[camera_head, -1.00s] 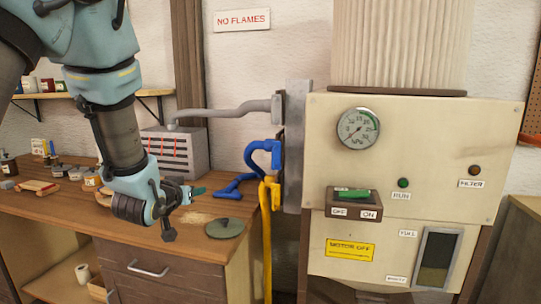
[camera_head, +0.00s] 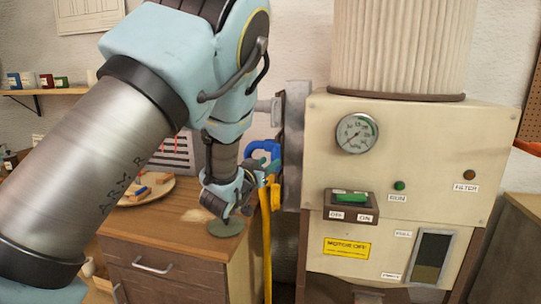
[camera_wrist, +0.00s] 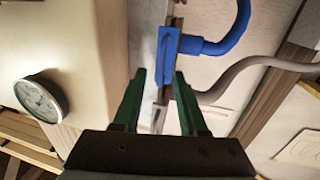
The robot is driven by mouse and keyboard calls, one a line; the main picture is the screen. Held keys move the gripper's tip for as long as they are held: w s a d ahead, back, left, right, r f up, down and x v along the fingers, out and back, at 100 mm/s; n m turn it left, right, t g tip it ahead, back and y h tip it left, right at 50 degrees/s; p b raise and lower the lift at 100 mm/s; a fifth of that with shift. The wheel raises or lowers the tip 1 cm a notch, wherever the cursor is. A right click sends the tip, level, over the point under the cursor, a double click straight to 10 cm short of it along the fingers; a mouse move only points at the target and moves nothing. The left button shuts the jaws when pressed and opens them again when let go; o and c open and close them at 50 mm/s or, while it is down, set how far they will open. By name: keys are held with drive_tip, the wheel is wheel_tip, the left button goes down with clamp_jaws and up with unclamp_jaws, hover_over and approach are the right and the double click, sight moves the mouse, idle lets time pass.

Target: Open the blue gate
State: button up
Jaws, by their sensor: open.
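The blue gate (camera_head: 262,147) is at the post left of the machine, partly hidden behind my arm in the head view. In the wrist view its blue block (camera_wrist: 167,55) sits beyond my fingertips, with a bent blue pipe (camera_wrist: 222,42) running off to the right. My gripper (camera_wrist: 158,78) is open, its two green fingers apart. The block lies roughly in line with the gap, and I see no contact. In the head view my gripper (camera_head: 266,181) is close to the post, just below the blue bend.
A yellow pipe (camera_head: 266,235) hangs just below the blue gate. The cream machine (camera_head: 415,150) with its dial stands close on the right. The wooden bench (camera_head: 185,240) with a round green lid (camera_head: 227,228) lies below my arm.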

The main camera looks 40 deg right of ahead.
drive_tip(key=shift+x, duration=1.05)
clamp_jaws()
idle(0.7)
